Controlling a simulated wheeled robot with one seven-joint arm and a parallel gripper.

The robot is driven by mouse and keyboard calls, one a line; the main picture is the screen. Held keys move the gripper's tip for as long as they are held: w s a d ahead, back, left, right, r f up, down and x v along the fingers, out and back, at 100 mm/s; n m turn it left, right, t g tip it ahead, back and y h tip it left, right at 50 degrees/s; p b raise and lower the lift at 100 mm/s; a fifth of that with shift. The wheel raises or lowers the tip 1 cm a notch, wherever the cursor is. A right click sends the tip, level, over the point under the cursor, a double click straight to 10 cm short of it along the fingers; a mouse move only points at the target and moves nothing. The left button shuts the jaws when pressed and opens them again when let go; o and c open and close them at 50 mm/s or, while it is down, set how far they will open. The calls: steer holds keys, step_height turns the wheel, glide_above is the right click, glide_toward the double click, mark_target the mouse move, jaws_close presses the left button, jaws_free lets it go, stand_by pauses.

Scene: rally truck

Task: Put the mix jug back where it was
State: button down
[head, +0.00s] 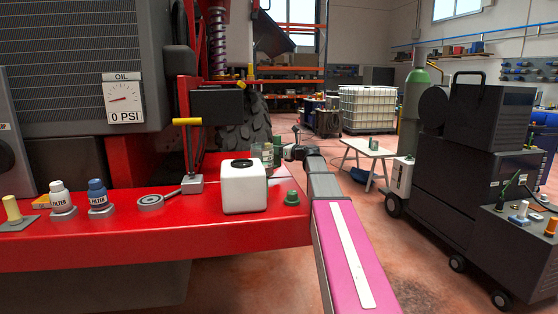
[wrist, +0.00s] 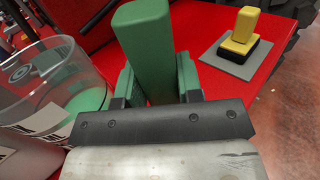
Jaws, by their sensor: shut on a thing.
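The mix jug (head: 262,154) is a clear cup with white label marks. In the head view it is behind the white tank, at the tip of my arm. The wrist view shows the jug (wrist: 35,95) large at the left, with green in its bottom. My gripper (head: 288,153) is shut on an upright green block, which looks like the jug's handle (wrist: 145,50). The jaws (wrist: 155,85) are on both sides of this block. The join between block and cup is hidden, and so is the jug's base.
A white tank (head: 244,188) with a dark opening stands on the red bumper (head: 150,232), close to the jug. A green cap (head: 292,198) is at its right. A yellow block on a grey plate (wrist: 240,45) is beyond my gripper. Filter bottles (head: 97,195) stand further left.

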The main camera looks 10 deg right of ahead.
steer(key=shift+d+f, duration=0.3)
steer(key=shift+d, duration=0.1)
steer(key=shift+f, duration=2.05)
steer(key=c, duration=0.8)
jaws_free()
steer(key=shift+s+d, duration=0.2)
steer(key=v, duration=1.1)
steer(key=shift+s+d, duration=0.15)
steer(key=shift+s, duration=0.05)
